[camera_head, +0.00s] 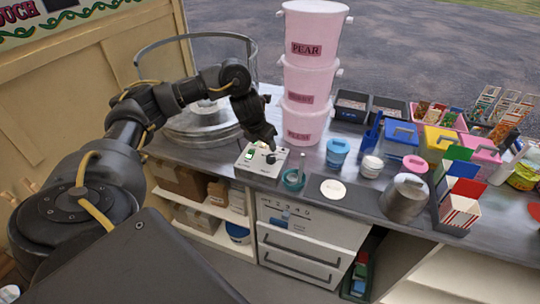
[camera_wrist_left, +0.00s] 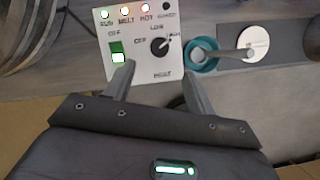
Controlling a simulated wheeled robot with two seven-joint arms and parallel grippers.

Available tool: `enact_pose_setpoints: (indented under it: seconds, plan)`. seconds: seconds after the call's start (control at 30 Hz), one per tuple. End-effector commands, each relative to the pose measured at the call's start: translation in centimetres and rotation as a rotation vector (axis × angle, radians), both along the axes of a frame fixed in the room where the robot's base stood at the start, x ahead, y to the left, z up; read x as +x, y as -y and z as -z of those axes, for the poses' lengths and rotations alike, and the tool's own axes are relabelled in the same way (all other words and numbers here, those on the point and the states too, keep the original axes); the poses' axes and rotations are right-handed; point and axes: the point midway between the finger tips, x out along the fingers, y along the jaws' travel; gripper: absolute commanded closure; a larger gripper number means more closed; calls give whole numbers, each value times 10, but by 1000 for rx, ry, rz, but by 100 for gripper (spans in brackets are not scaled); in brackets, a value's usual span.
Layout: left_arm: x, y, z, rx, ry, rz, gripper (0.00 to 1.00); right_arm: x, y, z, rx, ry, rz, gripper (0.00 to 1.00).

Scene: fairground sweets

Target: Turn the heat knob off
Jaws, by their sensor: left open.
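The black round heat knob (camera_wrist_left: 160,47) sits on the right half of a white control box (camera_wrist_left: 137,72), with LOW, HIGH and OFF printed around it. Its light pointer mark seems to face upper right, towards HIGH. A green lit switch (camera_wrist_left: 117,52) is left of it, and lamps for RUN, MELT and HOT glow above. In the head view the control box (camera_head: 243,165) stands at the counter's front edge. My left gripper (camera_wrist_left: 158,72) is open and empty, its fingers spread over the box's lower part, below the knob in the wrist view. My right gripper is not in view.
A round metal floss bowl (camera_head: 200,122) stands behind left and a stack of pink tubs (camera_head: 305,80) behind. A teal ring-shaped holder (camera_head: 293,180) with a spoon is just right of the box.

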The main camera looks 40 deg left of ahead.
Motion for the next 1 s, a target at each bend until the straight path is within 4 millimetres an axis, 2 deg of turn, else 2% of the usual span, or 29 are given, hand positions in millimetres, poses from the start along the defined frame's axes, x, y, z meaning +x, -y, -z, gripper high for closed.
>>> enact_pose_setpoints:
  seconds: [0.3, 0.43, 0.7, 1.0]
  plan:
    - [20, -1, 57, -6, -4, -5, 45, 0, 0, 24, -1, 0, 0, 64]
    - [28, -2, 76, -5, -4, -6, 45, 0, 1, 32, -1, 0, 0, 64]
    - [38, -4, 94, -2, -1, -3, 45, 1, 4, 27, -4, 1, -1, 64]
    - [39, -5, 95, -1, 0, -3, 45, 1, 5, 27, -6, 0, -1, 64]
